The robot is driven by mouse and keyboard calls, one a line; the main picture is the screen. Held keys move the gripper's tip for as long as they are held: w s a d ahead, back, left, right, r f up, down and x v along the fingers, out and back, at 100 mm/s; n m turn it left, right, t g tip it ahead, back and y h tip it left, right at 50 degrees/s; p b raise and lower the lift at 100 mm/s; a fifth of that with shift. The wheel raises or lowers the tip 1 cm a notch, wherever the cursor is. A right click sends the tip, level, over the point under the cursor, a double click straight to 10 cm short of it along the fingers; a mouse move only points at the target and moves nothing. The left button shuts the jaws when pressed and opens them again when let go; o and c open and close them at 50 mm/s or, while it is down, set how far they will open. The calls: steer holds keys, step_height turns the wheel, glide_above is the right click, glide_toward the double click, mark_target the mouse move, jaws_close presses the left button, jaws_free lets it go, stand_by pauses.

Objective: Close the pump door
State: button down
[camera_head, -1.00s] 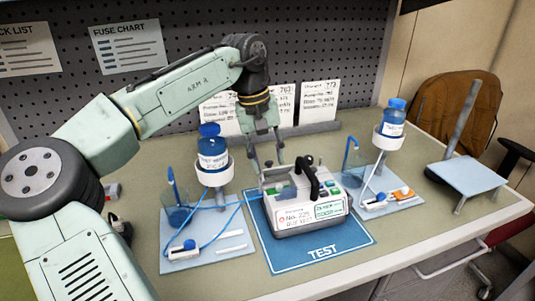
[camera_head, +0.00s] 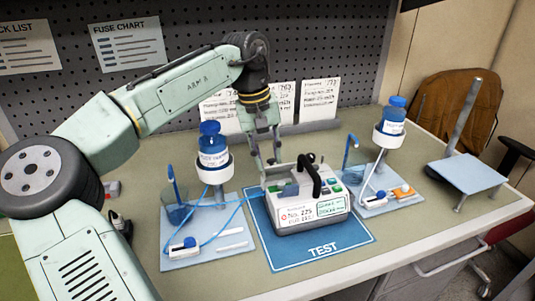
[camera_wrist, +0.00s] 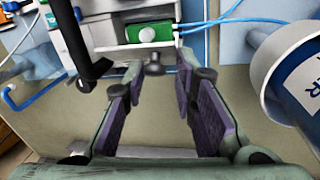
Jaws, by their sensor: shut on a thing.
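The pump (camera_head: 311,212) is a white and grey box with a black carry handle (camera_head: 309,172) and a labelled front, standing on the blue TEST mat (camera_head: 318,246). My gripper (camera_head: 267,160) reaches down from above to the pump's back left, at the pale door. In the wrist view my gripper (camera_wrist: 158,70) has its fingers on either side of a small dark knob (camera_wrist: 155,63) at the door's edge, and it is shut on the door there. A green block (camera_wrist: 149,32) shows beyond the knob. The door's exact angle is hard to tell.
A blue bottle (camera_head: 213,146) in a white holder stands close left of my gripper, and another bottle (camera_head: 393,118) stands at the right. Blue tubing (camera_head: 222,221) runs to the pump's left side. Cards (camera_head: 320,98) stand behind. The table's right front is clear.

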mark_target(273, 175)
steer(key=s+f+t+b, duration=0.1)
steer(key=b, duration=0.2)
steer(key=s+t+y+b, duration=0.1)
steer(key=t+b, duration=0.1)
steer(key=b, duration=0.2)
steer(key=shift+d+f, duration=0.35)
steer(key=t+b, duration=0.1)
steer(key=b, duration=0.1)
steer(key=s+f+t+b, duration=0.1)
steer(key=b, duration=0.1)
steer(key=t+b, duration=0.2)
steer(key=b, duration=0.1)
steer(key=shift+s+d+f+m+y, duration=0.15)
steer(key=shift+s+d+m+y, duration=0.15)
steer(key=shift+s+y, duration=0.1)
steer(key=shift+s+t+y+b, duration=0.3)
steer(key=shift+t+b, duration=0.5)
steer(key=shift+b, duration=0.45)
steer(key=c, duration=1.5)
jaws_free()
